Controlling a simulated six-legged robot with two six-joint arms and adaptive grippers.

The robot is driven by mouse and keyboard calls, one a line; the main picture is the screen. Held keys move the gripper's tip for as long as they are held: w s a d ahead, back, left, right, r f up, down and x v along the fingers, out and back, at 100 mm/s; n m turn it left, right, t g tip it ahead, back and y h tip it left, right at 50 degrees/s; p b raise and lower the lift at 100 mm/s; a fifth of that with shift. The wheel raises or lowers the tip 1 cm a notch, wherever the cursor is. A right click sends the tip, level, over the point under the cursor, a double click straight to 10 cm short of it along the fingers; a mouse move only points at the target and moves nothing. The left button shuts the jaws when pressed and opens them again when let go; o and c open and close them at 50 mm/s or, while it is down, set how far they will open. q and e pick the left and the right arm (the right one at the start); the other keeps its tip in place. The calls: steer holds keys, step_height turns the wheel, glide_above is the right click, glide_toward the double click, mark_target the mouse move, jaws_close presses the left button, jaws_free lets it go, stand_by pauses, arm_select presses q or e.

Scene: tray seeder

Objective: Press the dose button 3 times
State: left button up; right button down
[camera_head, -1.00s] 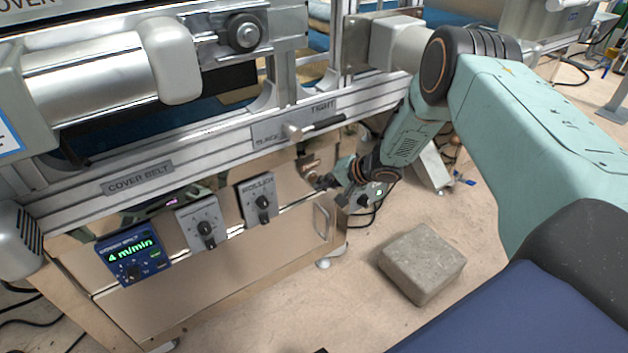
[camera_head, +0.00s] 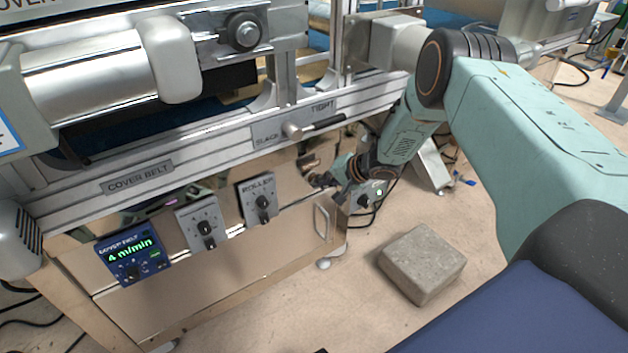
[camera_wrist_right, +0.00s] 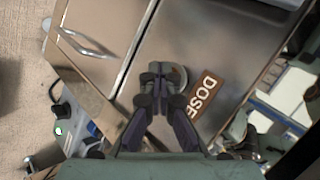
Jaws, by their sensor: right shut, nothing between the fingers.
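The dose button is a round, metallic disc (camera_wrist_right: 179,76) on the shiny steel panel, beside the brown DOSE label (camera_wrist_right: 206,92) in the right wrist view. My right gripper (camera_wrist_right: 161,70) is shut and empty, its fingertips in front of the button and covering its left part. I cannot tell whether the tips touch the button. In the head view my right gripper (camera_head: 321,181) is close to the cabinet's steel side panel, and the button is not clearly visible there. My left gripper is not in view.
The blue cover belt display (camera_head: 133,254) reads 4 m/min, with two grey knob boxes (camera_head: 202,222) to its right. A slack/tight lever (camera_head: 315,126) sits above. A stone block (camera_head: 422,264) lies on the floor. A handle (camera_wrist_right: 82,43) projects from the panel.

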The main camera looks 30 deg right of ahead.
steer(key=shift+s+d+p, duration=0.1)
steer(key=shift+s+p, duration=0.55)
steer(key=shift+s, duration=0.2)
steer(key=s+p, duration=0.3)
steer(key=s, duration=0.2)
steer(key=shift+d, duration=0.2)
stand_by(1.9)
